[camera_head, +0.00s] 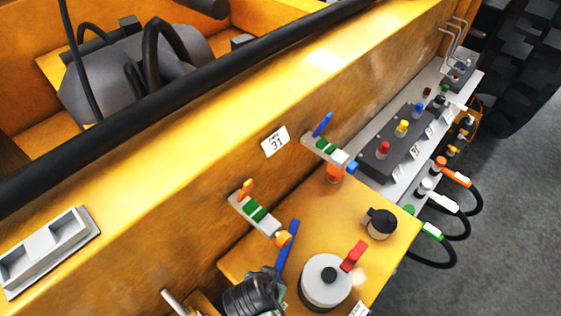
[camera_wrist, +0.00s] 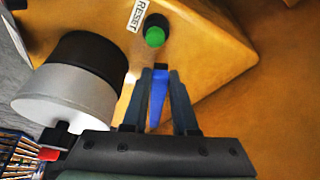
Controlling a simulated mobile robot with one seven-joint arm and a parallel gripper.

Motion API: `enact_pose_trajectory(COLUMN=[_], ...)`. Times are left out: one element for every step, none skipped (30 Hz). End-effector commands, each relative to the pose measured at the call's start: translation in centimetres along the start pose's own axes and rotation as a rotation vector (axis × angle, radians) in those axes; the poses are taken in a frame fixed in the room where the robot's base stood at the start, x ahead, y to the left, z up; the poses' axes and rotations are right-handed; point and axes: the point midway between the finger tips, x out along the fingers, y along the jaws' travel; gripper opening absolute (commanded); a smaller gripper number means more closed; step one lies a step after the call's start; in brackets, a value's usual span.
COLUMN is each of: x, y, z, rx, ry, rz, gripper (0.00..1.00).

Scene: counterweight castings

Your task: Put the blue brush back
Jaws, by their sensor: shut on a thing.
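In the head view my dark gripper body (camera_head: 252,296) is at the bottom, left of the grey round canister, over the yellow ledge. The fingertips cannot be made out there. Part of the brush is hidden by the gripper. I cannot tell which spot is the brush's own place.
A green button (camera_wrist: 155,37) shows by a RESET label (camera_wrist: 138,15).

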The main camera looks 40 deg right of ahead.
Motion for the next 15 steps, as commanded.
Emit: enact_pose_trajectory(x=[0.5,0.8,1.1,1.2,1.4,1.5,1.6,1.8,2.1,2.4,2.7,3.2,3.5,3.8,4.2], y=[0.1,0.1,0.1,0.0,0.0,0.0,0.0,0.0,0.0,0.0,0.1,0.1,0.1,0.0,0.1], z=[-0.6,-0.8,-1.0,-1.1,-1.2,-1.3,-1.4,-1.6,-1.9,-2.2,-2.5,-2.7,-2.9,-3.0,-3.0], rx=[0.003,0.002,0.001,0.001,0.001,0.001,0.001,0.001,0.001,0.002,0.002,0.002,0.001,0.001,0.001], ry=[0.0,0.0,0.0,0.0,0.0,0.0,0.001,0.001,0.001,0.001,0.0,-0.001,-0.001,0.0,-0.001], rz=[0.001,0.001,0.001,0.001,0.001,0.001,0.001,0.001,0.001,0.002,0.002,0.002,0.002,0.001,0.002], gripper=[0.0,0.0,0.0,0.0,0.0,0.0,0.0,0.0,0.0,0.0,0.0,0.0,0.0,0.0,0.0])
